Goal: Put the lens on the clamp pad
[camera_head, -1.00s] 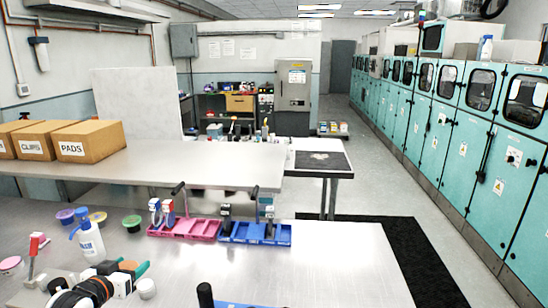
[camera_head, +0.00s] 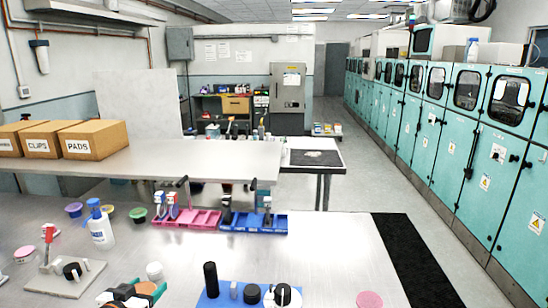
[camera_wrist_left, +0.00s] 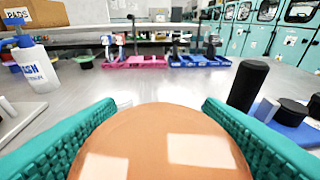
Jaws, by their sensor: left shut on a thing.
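My left gripper (camera_head: 142,290) is at the bottom edge of the head view. In the left wrist view its teal ribbed fingers are shut on an orange, glossy, round lens (camera_wrist_left: 160,145), which also shows in the head view (camera_head: 147,288). The lens is held in front of the wrist camera and its lower part is cut off. A clamp with a red handle (camera_head: 49,236) stands left of the gripper on a grey base plate (camera_head: 92,268). A dark round piece on that plate (camera_head: 72,271) may be the pad. My right gripper is not in view.
A blue plate (camera_head: 222,298) with a black post (camera_head: 210,279) and black knobs lies right of the gripper. A white wash bottle (camera_head: 101,226), small tubs, a pink bin (camera_head: 195,220) and a blue bin (camera_head: 253,222) stand behind. The bench's middle right is mostly clear.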

